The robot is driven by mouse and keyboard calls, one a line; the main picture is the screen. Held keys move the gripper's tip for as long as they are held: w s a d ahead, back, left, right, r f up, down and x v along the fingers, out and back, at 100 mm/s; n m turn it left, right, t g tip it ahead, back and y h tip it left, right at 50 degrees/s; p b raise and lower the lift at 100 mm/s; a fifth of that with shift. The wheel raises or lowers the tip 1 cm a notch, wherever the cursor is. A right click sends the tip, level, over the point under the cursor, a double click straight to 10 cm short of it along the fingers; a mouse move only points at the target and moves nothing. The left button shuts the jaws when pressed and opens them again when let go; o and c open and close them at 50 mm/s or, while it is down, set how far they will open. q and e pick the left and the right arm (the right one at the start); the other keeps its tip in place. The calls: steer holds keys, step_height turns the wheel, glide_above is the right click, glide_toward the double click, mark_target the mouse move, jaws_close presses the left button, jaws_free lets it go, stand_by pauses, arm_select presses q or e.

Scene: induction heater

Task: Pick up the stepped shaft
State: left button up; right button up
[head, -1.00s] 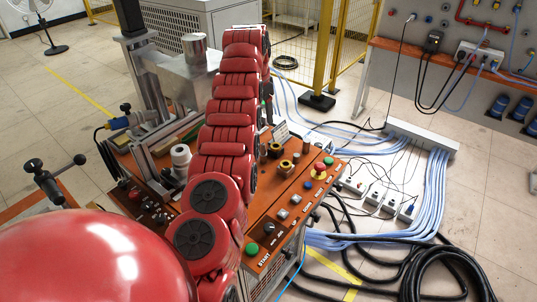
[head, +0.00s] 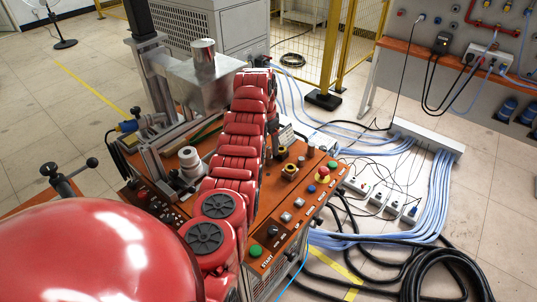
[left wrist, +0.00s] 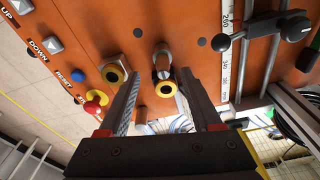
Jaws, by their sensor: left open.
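In the left wrist view, a short upright piece with a grey metal part, a dark part and a yellow-ringed end (left wrist: 164,78) stands on the orange panel; it looks most like the stepped shaft, but I cannot be sure. My left gripper (left wrist: 161,72) is open, with one finger on either side of this piece in the picture; I see no clear contact. A similar yellow-ringed piece (left wrist: 116,74) stands outside the left finger and shows in the head view (head: 290,172). My red left arm covers most of its gripper in the head view. My right gripper is not in view.
The panel (head: 262,222) carries several buttons and a red emergency stop (head: 322,172). A white stepped cylinder (head: 190,160) and the metal heater body (head: 185,82) stand left of my arm. Black cables (head: 440,270) and pale blue hoses (head: 437,190) lie on the floor at right.

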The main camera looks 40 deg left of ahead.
mark_target(268, 150)
arm_select(q)
steer(key=shift+a+f+p, duration=0.1)
steer(key=shift+f+p, duration=0.65)
steer(key=shift+f, duration=0.15)
steer(key=shift+w+a+f+p, duration=0.15)
steer(key=shift+f+p, duration=0.15)
steer(key=shift+f, duration=0.4)
steer(key=shift+f+b, duration=0.85)
steer(key=shift+b, duration=0.15)
steer(key=shift+w+f, duration=0.1)
steer(key=shift+f, duration=0.3)
steer(key=shift+r, duration=0.1)
steer(key=shift+c, duration=1.1)
jaws_close()
